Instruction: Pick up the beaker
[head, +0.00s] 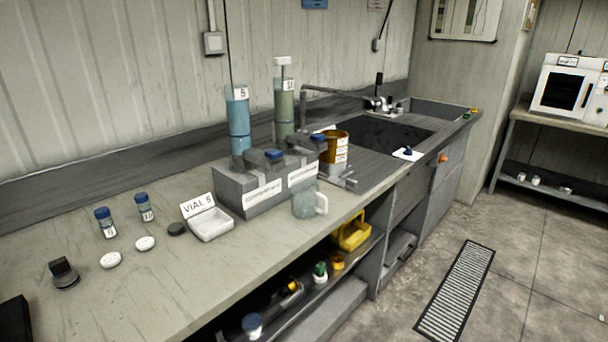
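The beaker (304,204) looks like a small translucent grey-green vessel with a pale handle on its right side. It stands upright on the light worktop (115,295), close to the front edge and just in front of the grey boxes (245,205). I cannot make out any contents. My gripper does not show in the head view, so its place relative to the beaker is not seen.
An orange labelled container (335,150) and the sink (385,135) are behind the beaker. Tall blue (238,115) and green (284,105) cylinders rise behind the boxes. A white tray (211,226) and blue-capped vials (105,222) stand left. The front worktop is mostly clear.

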